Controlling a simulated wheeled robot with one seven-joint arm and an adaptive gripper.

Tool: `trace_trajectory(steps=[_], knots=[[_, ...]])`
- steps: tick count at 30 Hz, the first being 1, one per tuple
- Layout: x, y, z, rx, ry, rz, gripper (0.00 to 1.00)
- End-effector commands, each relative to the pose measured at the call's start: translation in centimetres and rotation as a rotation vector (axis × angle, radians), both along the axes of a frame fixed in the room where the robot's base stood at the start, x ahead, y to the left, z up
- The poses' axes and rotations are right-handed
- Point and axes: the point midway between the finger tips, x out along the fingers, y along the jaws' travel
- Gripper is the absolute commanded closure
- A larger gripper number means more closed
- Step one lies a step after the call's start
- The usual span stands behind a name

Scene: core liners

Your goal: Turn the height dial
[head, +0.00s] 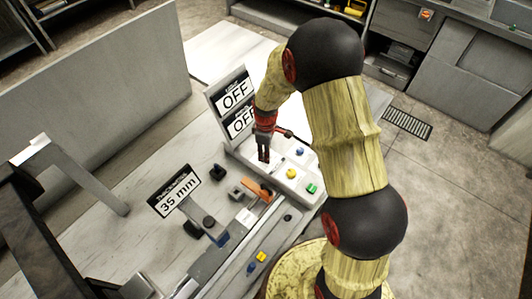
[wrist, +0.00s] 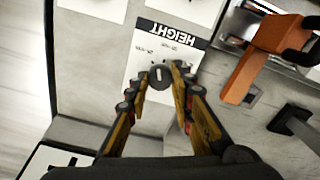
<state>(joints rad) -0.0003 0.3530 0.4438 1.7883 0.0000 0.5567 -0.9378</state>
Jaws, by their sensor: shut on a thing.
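The height dial (wrist: 160,76) is a small dark round knob with a pale mark. It sits on a white plate labelled HEIGHT (wrist: 172,40), which looks upside down in the wrist view. My gripper (wrist: 164,76) has its two fingers on either side of the dial and is shut on it. In the head view my gripper (head: 263,155) points down at the light control panel (head: 290,165); the dial is not clearly visible there.
Two OFF displays (head: 235,96) stand behind my gripper. Blue, yellow and green buttons (head: 312,188) lie to its right. An orange part (wrist: 260,55) is close to the right of the dial. A display reading 35 mm (head: 175,191) stands on the table at left.

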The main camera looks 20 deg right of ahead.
Motion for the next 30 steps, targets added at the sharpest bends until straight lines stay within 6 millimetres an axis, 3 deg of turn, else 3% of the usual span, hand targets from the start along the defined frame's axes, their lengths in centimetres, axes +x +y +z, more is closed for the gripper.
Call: trace_trajectory(steps=[14,30], knots=[[-0.01,-0.01,0.03,0.000,0.000,-0.118,1.00],[0.04,-0.02,0.09,0.001,-0.001,-0.602,1.00]])
